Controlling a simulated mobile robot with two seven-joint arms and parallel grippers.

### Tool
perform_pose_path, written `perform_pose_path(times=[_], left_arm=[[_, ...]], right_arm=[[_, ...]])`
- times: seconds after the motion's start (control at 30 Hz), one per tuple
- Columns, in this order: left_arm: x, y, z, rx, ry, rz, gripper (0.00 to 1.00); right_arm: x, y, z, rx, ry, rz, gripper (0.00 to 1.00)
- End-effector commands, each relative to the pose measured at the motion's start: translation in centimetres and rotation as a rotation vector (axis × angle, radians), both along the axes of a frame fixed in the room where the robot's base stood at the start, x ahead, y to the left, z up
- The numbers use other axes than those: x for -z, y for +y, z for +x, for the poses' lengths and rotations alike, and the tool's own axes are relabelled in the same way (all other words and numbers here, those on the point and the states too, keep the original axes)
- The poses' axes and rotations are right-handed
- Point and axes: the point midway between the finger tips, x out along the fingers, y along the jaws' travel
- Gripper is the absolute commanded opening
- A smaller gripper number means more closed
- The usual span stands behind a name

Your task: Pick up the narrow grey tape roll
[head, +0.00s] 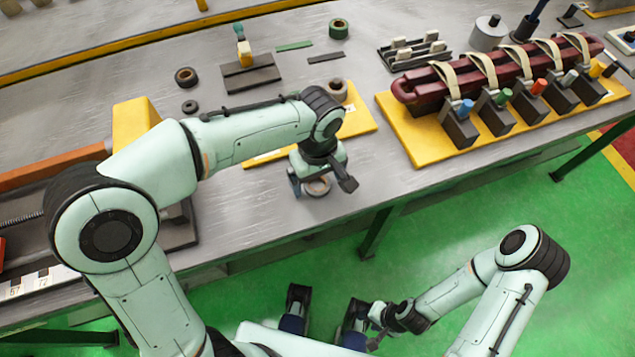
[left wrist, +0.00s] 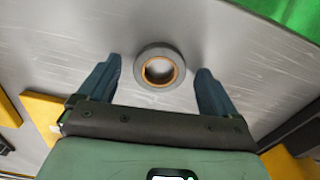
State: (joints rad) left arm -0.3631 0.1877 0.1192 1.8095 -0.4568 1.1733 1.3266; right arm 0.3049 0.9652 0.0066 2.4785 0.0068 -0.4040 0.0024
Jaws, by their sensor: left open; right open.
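A grey tape roll (head: 318,191) with a brown cardboard core lies flat near the table's front edge. It also shows in the left wrist view (left wrist: 160,49), upper middle, between the fingertips. My left gripper (head: 317,184) is open above it, with one blue finger on each side; gaps show between the fingers and the roll. In the head view the gripper partly hides the roll. My right gripper (head: 327,308) is open and empty, low over the green floor, away from the table.
Another roll (head: 337,91) sits by the yellow board (head: 362,122), partly behind my left arm. Dark rolls (head: 186,77) and a green roll (head: 338,28) lie farther back. A maroon coil block (head: 430,94) on a yellow base stands right. Bare table surrounds the grey roll.

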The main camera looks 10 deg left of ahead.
Motion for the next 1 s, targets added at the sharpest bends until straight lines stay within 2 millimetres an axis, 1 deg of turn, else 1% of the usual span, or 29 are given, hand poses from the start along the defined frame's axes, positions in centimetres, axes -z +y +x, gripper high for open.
perform_pose_path(times=[0.07, 0.27, 0.3, 0.37, 0.4, 0.43, 0.47, 0.8, 0.87, 0.97, 1.0], left_arm=[[0.4, 0.0, 0.0, 0.0, 0.0, 0.0, 0.92], [0.3, 0.0, 0.0, 0.0, -0.001, 0.0, 0.92], [0.3, 0.0, 0.0, 0.0, -0.001, 0.0, 0.79], [0.3, 0.0, 0.0, 0.0, -0.001, 0.0, 0.6], [0.3, 0.0, 0.0, 0.0, -0.001, 0.0, 0.47], [0.3, 0.0, 0.0, 0.0, -0.001, 0.0, 0.37], [0.3, 0.0, 0.0, 0.0, -0.001, 0.0, 0.33], [0.0, 0.0, 0.0, 0.0, -0.002, -0.001, 0.32], [-0.4, 0.0, 0.1, 0.0, -0.003, -0.001, 0.32], [-1.4, 0.0, 0.1, 0.0, -0.006, -0.002, 0.32], [-2.0, 0.0, 0.1, 0.0, -0.006, -0.002, 0.32]], right_arm=[[0.0, 0.0, 0.0, 0.0, -0.001, 0.0, 0.43], [0.0, 0.0, 0.0, 0.0, -0.002, 0.001, 0.43], [0.0, 0.0, 0.0, 0.0, -0.002, 0.001, 0.43], [0.0, 0.0, 0.0, 0.0, -0.002, 0.001, 0.43], [0.0, 0.0, 0.0, 0.0, -0.002, 0.001, 0.43], [0.0, 0.0, 0.0, 0.0, -0.002, 0.001, 0.43], [0.0, 0.0, 0.0, 0.0, -0.002, 0.001, 0.43], [0.0, 0.0, 0.0, 0.0, 0.0, 0.001, 0.43], [-0.1, 0.0, 0.0, 0.0, 0.001, 0.0, 0.43], [-0.3, 0.0, -0.1, -0.001, 0.004, 0.001, 0.43], [-0.4, 0.0, -0.1, -0.001, 0.004, 0.002, 0.43]])
